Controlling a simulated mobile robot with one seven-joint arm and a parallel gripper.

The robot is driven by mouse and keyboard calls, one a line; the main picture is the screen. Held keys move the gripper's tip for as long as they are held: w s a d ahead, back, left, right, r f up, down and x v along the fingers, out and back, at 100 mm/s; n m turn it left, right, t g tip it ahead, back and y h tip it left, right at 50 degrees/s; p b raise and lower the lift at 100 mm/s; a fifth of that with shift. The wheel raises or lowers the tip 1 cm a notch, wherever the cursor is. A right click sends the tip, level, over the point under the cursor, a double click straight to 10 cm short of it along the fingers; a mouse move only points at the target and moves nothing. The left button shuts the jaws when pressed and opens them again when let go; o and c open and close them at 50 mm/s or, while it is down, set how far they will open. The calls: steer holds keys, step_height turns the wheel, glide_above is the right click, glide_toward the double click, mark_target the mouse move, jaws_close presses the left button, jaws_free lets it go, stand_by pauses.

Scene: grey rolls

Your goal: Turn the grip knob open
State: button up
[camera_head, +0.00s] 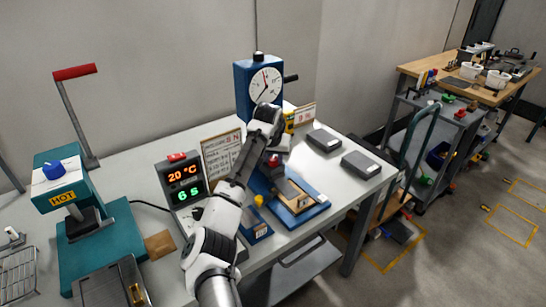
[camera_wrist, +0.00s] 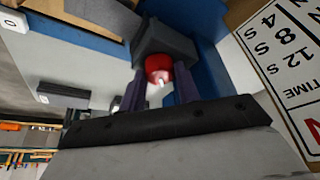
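A red round knob (camera_wrist: 158,68) sits against a dark block (camera_wrist: 163,45) in the wrist view. It is the likeliest grip knob, though no label on it is readable. In the head view a small red part (camera_head: 274,160) shows beside the end of my arm, on the blue press with the dial (camera_head: 264,82). My gripper (camera_wrist: 160,78) has one dark finger on each side of the red knob. No clear gap shows between fingers and knob, and I cannot tell whether they press on it. In the head view my wrist hides part of the press.
A timer box (camera_head: 183,180) reads 20 °C and 6 s, left of my arm. A printed sign (camera_head: 221,156) stands close behind my arm. A teal HOT press (camera_head: 62,190) is at left. Two dark grey blocks (camera_head: 324,140) (camera_head: 361,165) lie at right on the white table.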

steer(key=shift+c, duration=1)
steer(key=shift+d+n, duration=0.1)
steer(key=shift+n, duration=0.2)
steer(key=n+y+p, duration=0.1)
steer(key=n+p, duration=0.1)
steer(key=shift+d+r+n, duration=0.1)
steer(key=shift+n, duration=0.3)
steer(key=n+y+p, duration=0.1)
steer(key=n, duration=0.1)
steer(key=n+y+p, duration=0.1)
steer(key=n, duration=0.2)
steer(key=shift+d+g, duration=0.15)
steer(key=shift+g, duration=0.25)
steer(key=n+g+y, duration=0.1)
steer(key=n, duration=0.3)
steer(key=shift+w+n, duration=0.15)
steer(key=shift+n, duration=0.25)
steer(key=shift+w+n+g+y+b, duration=0.1)
steer(key=shift+n+g+y+b, duration=0.3)
steer(key=shift+n, duration=0.75)
steer(key=shift+n+g+y+b, duration=0.2)
steer(key=shift+n+g+b, duration=0.35)
steer(key=shift+n, duration=0.6)
